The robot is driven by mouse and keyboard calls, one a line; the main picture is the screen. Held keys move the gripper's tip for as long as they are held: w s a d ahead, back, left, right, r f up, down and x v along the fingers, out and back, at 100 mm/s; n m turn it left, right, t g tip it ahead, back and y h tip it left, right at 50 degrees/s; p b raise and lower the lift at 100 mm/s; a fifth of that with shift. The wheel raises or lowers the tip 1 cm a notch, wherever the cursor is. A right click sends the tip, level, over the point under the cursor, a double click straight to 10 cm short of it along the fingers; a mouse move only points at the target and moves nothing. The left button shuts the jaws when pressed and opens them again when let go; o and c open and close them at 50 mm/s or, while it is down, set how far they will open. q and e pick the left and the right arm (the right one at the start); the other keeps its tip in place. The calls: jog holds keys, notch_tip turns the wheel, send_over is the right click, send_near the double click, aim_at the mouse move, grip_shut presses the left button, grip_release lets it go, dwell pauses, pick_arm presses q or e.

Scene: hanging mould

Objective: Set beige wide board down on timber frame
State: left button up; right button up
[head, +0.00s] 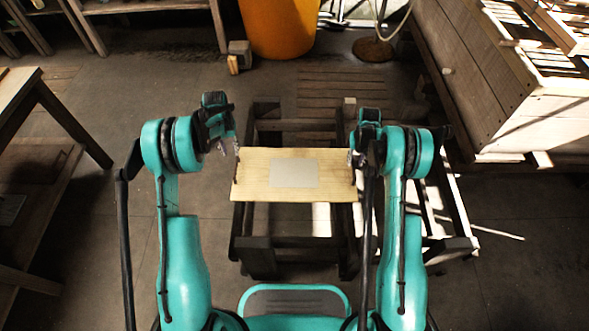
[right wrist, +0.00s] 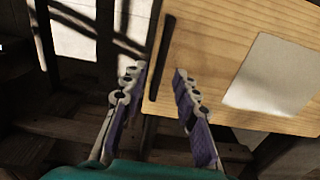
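The beige wide board (head: 258,187), with a pale grey rectangle on its top, lies flat over the dark timber frame (head: 262,256). I cannot tell whether it rests on the frame or is just above it. My left gripper (head: 236,150) is at the board's left end; its fingers are too small to read. My right gripper (head: 354,158) is at the board's right end. In the right wrist view, the right gripper's fingers (right wrist: 157,74) are apart, one on each side of a dark strip (right wrist: 160,62) along the board's edge (right wrist: 215,45), with gaps visible.
A wooden crate-like structure (head: 480,85) stands at the right. A wooden table (head: 35,100) is at the left. An orange barrel (head: 278,25) and a slatted pallet (head: 345,90) are behind the frame. Open floor (head: 105,235) lies between the table and my left arm.

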notch_tip(320, 180, up, 6)
jog(key=shift+r, duration=0.15)
pick_arm(q)
jog(key=shift+r, duration=0.1)
dwell(0.5)
